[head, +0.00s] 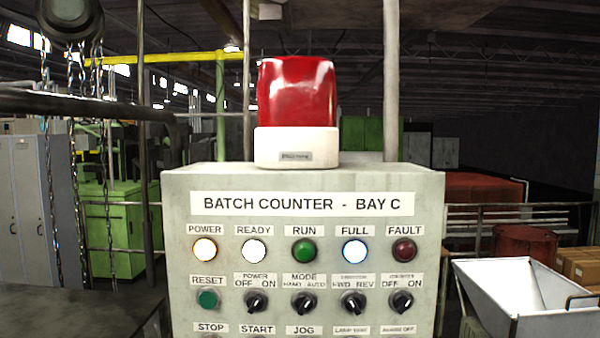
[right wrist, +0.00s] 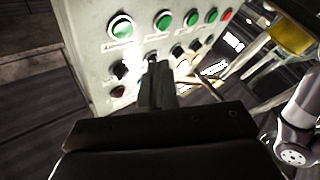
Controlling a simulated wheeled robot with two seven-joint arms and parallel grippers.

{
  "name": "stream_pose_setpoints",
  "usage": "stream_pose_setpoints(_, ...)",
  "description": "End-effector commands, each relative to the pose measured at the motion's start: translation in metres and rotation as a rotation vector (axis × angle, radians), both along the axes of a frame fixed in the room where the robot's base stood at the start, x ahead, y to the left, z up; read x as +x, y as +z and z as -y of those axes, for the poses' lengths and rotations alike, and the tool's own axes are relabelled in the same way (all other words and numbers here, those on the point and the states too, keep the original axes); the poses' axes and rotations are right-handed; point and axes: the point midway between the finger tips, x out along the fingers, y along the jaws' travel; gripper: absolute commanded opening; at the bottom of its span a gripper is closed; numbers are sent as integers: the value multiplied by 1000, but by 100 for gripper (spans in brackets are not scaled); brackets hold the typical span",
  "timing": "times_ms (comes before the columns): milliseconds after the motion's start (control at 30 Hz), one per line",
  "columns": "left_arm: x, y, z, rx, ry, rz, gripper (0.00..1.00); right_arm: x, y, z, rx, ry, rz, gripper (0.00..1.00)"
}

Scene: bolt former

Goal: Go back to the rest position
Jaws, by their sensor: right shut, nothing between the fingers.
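A grey control panel (head: 303,182) labelled "BATCH COUNTER - BAY C" fills the middle of the head view. POWER, READY and FULL lamps glow white; RUN is green and FAULT is dark red. Below are a green RESET button (head: 207,299) and several black selector knobs; the lowest row is cut off. My right gripper (right wrist: 157,72) is shut and empty in the right wrist view. Its fingers point at the panel's face (right wrist: 100,35), overlapping the area near the knobs; I cannot tell whether they touch it. Neither gripper shows in the head view.
A red beacon (head: 297,90) on a white base stands on the panel. A metal hopper (head: 520,300) and cardboard boxes (head: 580,266) are at the right. Chains hang at the left, before a green cabinet (head: 115,225). A dark surface (head: 70,310) lies at lower left.

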Motion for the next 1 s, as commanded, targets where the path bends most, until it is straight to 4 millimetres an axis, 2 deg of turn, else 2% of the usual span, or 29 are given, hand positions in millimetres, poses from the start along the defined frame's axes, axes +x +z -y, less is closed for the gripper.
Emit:
stream_pose_setpoints(67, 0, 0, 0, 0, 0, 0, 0, 14, -16, 11, -41, -86, -66, 0)
stream_pose_setpoints(167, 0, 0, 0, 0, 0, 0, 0, 45, -62, 58, -104, -373, -287, 0)
stream_pose_setpoints(200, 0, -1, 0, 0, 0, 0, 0, 51, -90, 84, -125, -512, -422, 0)
stream_pose_setpoints(267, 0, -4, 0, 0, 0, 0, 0, 45, -139, 115, -141, -694, -664, 0)
stream_pose_setpoints(300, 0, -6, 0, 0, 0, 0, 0, 31, -171, 128, -148, -790, -839, 0)
stream_pose_setpoints(367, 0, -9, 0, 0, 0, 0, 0, -1, -217, 133, -153, -888, -1110, 0)
stream_pose_setpoints(400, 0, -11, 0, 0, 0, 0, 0, -27, -242, 128, -157, -925, -1287, 0)
stream_pose_setpoints(500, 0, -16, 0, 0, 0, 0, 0, -84, -279, 98, -166, -937, -1639, 0)
stream_pose_setpoints(600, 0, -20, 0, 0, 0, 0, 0, -115, -293, 65, -183, -892, -1824, 0)
stream_pose_setpoints(700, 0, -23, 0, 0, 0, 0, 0, -113, -298, 47, -236, -843, -1815, 0)
stream_pose_setpoints(1000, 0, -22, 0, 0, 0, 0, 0, -112, -297, 46, -245, -838, -1810, 0)
